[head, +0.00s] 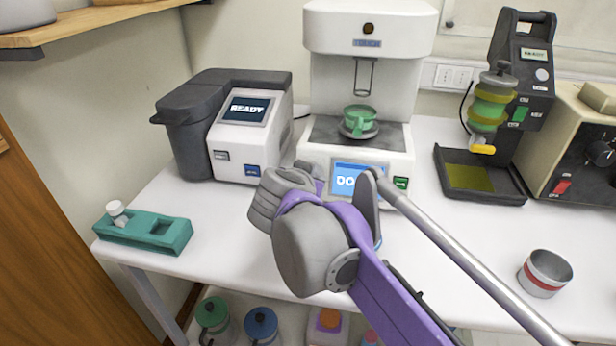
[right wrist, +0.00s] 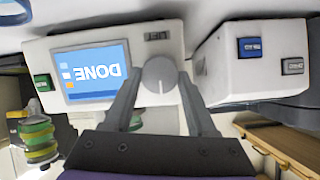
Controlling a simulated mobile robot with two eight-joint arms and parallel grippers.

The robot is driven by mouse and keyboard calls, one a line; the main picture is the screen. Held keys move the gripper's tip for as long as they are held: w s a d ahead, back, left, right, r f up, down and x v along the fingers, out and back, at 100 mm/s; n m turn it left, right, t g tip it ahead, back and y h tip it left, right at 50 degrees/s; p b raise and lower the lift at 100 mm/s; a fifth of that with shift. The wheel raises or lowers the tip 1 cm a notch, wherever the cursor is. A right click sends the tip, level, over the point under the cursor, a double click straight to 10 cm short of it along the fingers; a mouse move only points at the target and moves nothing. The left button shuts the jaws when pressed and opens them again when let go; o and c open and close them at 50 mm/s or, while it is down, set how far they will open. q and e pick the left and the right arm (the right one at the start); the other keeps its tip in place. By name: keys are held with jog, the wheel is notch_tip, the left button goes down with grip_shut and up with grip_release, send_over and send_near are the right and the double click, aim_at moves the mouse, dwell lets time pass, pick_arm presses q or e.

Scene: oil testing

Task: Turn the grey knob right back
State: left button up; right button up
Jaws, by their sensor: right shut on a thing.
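The grey knob (right wrist: 159,74) is on the front of the white machine, beside its blue screen (right wrist: 95,72) reading DONE, upside down in the right wrist view. My right gripper (right wrist: 160,82) has its two fingers shut on the knob, one on each side. In the head view the white machine (head: 330,130) stands at the back middle, its screen (head: 345,180) partly covered by my purple right arm. The knob is mostly or wholly hidden there behind my wrist. My left gripper is not in view.
A green cup (head: 359,118) sits on the machine's platform. A grey-white device (head: 240,140) reading READY stands close on the left. A teal rack (head: 145,231) is at the left edge. A bowl (head: 545,273) and a black stand (head: 525,90) are on the right.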

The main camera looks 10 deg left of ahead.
jog(key=shift+r, duration=0.1)
jog(key=o, duration=1.4)
jog(key=shift+w, duration=0.1)
jog(key=shift+c, duration=0.2)
jog(key=p+v, duration=0.2)
jog(key=v, duration=0.8)
jog(key=shift+s+r, duration=0.2)
jog(key=shift+s, duration=0.2)
